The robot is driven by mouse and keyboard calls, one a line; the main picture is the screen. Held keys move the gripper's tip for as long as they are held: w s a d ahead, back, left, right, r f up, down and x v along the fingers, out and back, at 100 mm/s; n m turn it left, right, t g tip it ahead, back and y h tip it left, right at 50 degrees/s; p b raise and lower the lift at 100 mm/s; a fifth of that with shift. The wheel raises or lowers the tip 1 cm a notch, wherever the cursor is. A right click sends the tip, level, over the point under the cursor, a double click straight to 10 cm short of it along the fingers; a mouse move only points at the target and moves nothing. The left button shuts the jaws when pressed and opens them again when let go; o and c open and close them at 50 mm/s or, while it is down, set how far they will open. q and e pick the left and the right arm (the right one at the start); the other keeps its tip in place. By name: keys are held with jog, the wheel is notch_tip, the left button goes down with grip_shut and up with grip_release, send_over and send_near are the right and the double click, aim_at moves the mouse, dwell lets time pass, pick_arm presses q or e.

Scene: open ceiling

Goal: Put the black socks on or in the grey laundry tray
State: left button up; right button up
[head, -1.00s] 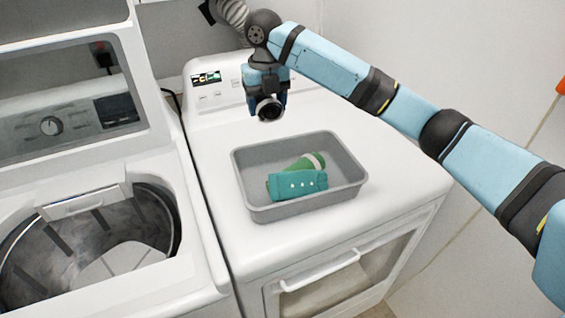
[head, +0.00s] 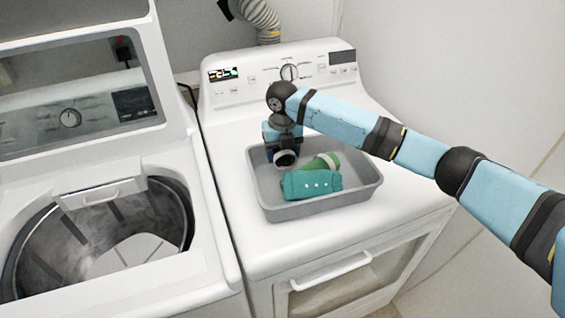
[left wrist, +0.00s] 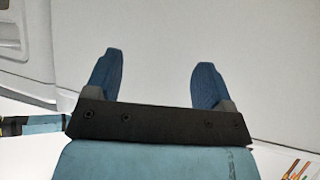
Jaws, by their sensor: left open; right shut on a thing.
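The grey laundry tray (head: 318,210) sits on top of the white dryer. In it lie a teal folded cloth bundle (head: 312,185) with pale dots and a green rolled piece (head: 325,162) with a pale band. My right gripper (head: 285,158) points down at the tray's back left part, left of the green pieces. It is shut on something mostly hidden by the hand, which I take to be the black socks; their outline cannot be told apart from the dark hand. My left gripper (left wrist: 158,68) is open and empty in the left wrist view, facing a plain pale surface.
The open washer (head: 105,235) stands left of the dryer (head: 235,215), with its lid up. The dryer's control panel (head: 290,72) and a ribbed hose (head: 258,18) are behind. The dryer top is clear around the tray. A bare wall is at right.

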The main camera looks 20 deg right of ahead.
aim_at(282, 163)
jog(key=shift+f, duration=2)
jog(key=o, duration=1)
jog(key=shift+f, duration=0.15)
jog(key=shift+c, duration=0.2)
notch_tip(282, 163, up, 12)
jog(key=shift+f, duration=0.25)
jog(key=shift+r, duration=0.45)
